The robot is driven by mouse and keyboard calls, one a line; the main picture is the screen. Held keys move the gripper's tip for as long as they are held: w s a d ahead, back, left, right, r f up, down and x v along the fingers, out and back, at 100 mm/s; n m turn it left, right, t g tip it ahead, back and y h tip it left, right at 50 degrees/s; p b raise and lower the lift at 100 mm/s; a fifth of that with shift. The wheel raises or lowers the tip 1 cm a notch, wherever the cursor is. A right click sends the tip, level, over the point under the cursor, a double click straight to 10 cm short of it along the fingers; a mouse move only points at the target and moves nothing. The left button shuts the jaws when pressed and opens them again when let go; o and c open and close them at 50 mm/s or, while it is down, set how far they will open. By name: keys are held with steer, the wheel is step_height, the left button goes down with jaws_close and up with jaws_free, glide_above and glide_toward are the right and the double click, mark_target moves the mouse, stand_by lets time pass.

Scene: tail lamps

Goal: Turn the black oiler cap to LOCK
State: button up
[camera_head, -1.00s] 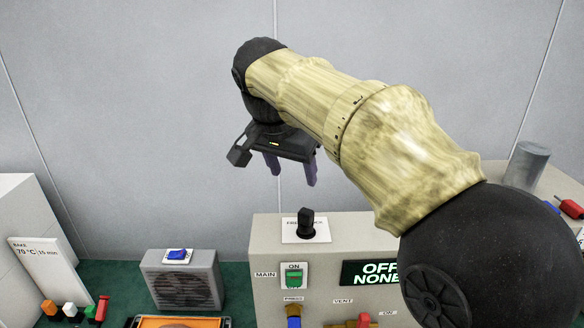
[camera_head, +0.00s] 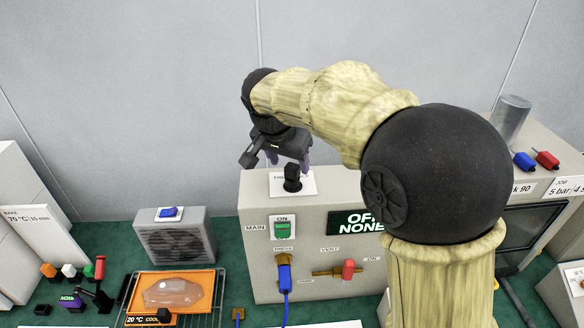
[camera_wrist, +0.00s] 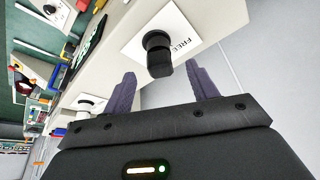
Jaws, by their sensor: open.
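The black oiler cap (camera_head: 292,178) stands upright on a white label plate (camera_head: 308,184) on top of the beige cabinet. In the wrist view the cap (camera_wrist: 157,52) has a round base and a raised grip, and the plate reads FREE beside it. My gripper (camera_head: 289,162) is open and empty, with purple fingers pointing down just above and behind the cap. In the wrist view the two fingers of my gripper (camera_wrist: 163,85) lie apart on either side of the cap's near end, not visibly touching it. The LOCK marking is not readable.
The cabinet front (camera_head: 262,270) carries a green ON switch (camera_head: 282,229), a display reading OFF NONE, a blue plug and a red valve handle (camera_head: 348,269). A grey fan box (camera_head: 175,243) and orange tray (camera_head: 150,281) stand left. Blue and red items (camera_head: 525,161) lie right.

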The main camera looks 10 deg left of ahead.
mark_target(289, 167)
steer(key=p+x, duration=0.1)
steer(key=x, duration=0.4)
steer(key=shift+w, duration=0.1)
steer(key=c, duration=1.1)
steer(key=shift+a+m+h, duration=0.1)
steer(key=shift+m+h, duration=0.3)
steer(key=shift+m, duration=0.8)
steer(key=shift+f+m+g+h, duration=0.1)
steer(key=shift+m+g+h, duration=0.3)
steer(key=shift+m, duration=0.8)
